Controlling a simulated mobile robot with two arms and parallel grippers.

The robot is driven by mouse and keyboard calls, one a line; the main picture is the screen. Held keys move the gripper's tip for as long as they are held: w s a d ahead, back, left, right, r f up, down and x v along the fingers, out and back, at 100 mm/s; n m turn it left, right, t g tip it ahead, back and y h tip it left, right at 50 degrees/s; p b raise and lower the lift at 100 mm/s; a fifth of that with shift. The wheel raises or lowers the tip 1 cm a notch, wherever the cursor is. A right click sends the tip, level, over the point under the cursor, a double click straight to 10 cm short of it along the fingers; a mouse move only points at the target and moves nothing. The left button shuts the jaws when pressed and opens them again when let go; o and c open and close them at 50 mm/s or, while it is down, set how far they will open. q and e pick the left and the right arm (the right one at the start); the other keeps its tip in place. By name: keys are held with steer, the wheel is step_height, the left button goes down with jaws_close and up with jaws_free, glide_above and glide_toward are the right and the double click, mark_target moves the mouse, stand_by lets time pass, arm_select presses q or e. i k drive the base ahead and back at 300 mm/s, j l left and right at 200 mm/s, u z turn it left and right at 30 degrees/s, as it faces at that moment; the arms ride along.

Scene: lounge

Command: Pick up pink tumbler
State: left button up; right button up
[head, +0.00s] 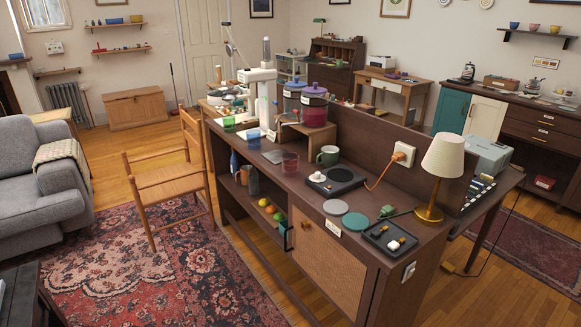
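The pink tumbler (290,162) is a see-through pinkish glass. It stands upright on the dark wooden counter in the head view, left of a dark green mug (328,156) and close to the counter's front edge. A black square plate with a round disc (336,181) lies to its right. Neither of my grippers shows in the head view.
The counter (300,185) has a raised back panel. A wooden chair (165,180) stands on the rug before the counter.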

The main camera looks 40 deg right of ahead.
mark_target(291, 165)
steer(key=z, duration=0.3)
steer(key=i+z, duration=0.15)
steer(key=z, duration=0.25)
steer(key=i+z, duration=0.15)
steer(key=z, duration=0.25)
steer(key=i+j+z, duration=0.1)
steer(key=z, duration=0.3)
steer(key=i+j+z, duration=0.15)
steer(key=z, duration=0.25)
